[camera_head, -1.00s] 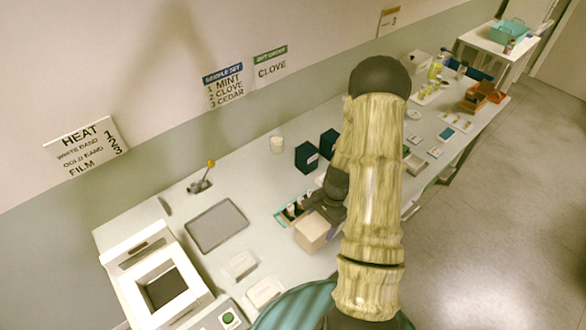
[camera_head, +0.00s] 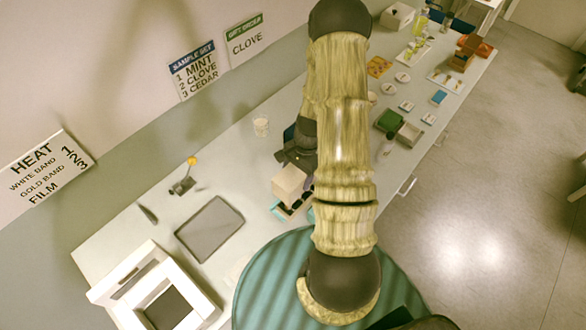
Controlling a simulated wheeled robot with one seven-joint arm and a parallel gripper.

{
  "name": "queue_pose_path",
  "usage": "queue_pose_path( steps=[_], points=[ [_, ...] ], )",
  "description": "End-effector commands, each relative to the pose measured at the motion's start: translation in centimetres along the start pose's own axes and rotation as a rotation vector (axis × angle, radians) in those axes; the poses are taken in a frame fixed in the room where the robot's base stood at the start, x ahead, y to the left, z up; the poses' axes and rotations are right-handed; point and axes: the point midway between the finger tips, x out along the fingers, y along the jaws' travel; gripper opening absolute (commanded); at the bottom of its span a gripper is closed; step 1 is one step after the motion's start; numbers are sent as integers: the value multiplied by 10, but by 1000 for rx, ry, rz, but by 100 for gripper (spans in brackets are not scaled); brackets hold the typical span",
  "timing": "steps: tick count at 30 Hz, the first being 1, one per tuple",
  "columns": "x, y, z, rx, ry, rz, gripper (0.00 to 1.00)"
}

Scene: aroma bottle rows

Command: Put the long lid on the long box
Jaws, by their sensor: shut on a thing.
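An open teal long box (camera_head: 280,211) stands on the table with several dark bottles in it. My dark gripper (camera_head: 292,164) is above the table behind the box. A pale beige block-like piece (camera_head: 289,183) sits against the gripper and covers part of the long box in the picture. It appears to be the long lid, held by my gripper. The fingertips are hidden, and I cannot tell the gap between lid and box. My arm hides the area just right of the box.
A dark blue box (camera_head: 289,132) shows partly behind my gripper. A white machine (camera_head: 150,290) is at the front left. A green box (camera_head: 388,120) is right of my arm.

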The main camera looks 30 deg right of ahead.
Motion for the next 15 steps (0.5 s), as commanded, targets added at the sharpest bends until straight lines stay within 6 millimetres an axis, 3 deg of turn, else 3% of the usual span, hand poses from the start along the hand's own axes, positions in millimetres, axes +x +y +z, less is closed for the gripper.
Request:
queue_pose_path(
  steps=[15],
  points=[
    [7, 0, -2, 0, -1, 1, 42]
  ],
)
